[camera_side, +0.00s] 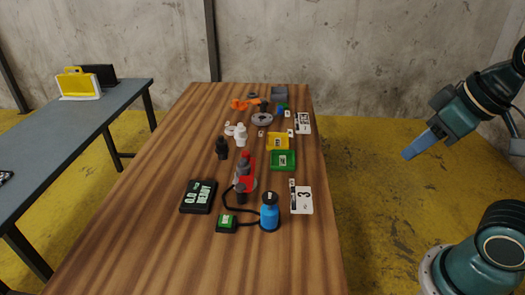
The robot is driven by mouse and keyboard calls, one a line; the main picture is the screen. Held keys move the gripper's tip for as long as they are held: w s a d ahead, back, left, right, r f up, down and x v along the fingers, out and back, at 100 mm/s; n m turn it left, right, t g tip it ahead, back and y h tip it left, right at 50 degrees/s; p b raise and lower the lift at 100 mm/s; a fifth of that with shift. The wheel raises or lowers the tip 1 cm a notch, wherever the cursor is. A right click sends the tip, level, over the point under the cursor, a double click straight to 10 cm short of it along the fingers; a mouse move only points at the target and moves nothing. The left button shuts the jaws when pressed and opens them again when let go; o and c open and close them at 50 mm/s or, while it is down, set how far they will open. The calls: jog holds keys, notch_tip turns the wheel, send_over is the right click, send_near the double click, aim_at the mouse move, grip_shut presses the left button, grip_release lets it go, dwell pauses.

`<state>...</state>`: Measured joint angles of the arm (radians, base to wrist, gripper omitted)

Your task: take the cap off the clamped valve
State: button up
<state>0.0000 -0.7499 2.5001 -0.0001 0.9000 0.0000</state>
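A red upright piece (248,163) stands near the middle of the wooden table, with grey parts in front of it. It may be the clamped valve, but the clamp and cap are too small to tell. A white valve-like piece (241,134) and a black one (222,148) stand behind and left of it. A blue bottle-shaped piece with a dark top (269,212) stands nearer the camera. My gripper (408,153) is off the table's right side, pointing down and left, clear of every object. Its fingers look like one blue-grey shape, so its opening is unclear.
A black display reading READY (198,197) lies left of a green-topped box (227,222) with a black hose. Yellow (278,141) and green (283,160) trays sit at the right. Orange pieces (244,104) lie farther back. The table's left front is clear.

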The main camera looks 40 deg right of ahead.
jog(key=o, duration=0.7)
jog(key=shift+c, duration=0.2)
jog(key=w+a+r+n+g+y, duration=0.1)
jog(key=w+r+n, duration=0.15)
jog(key=w, duration=0.55)
jog(key=w+a+r+n+y, duration=0.1)
jog(key=w+a+n, duration=0.15)
jog(key=w, duration=0.65)
jog(key=w+a+r+n+g+y, duration=0.1)
jog(key=w+n, duration=0.2)
jog(key=w, duration=0.5)
jog(key=w+d+f+n+g+y, duration=0.1)
jog(key=w+d+f+n+g, duration=0.2)
jog(key=w+f+n, duration=0.5)
jog(key=w+f, duration=0.9)
jog(key=shift+d+n, duration=0.15)
jog(key=shift+n, duration=0.25)
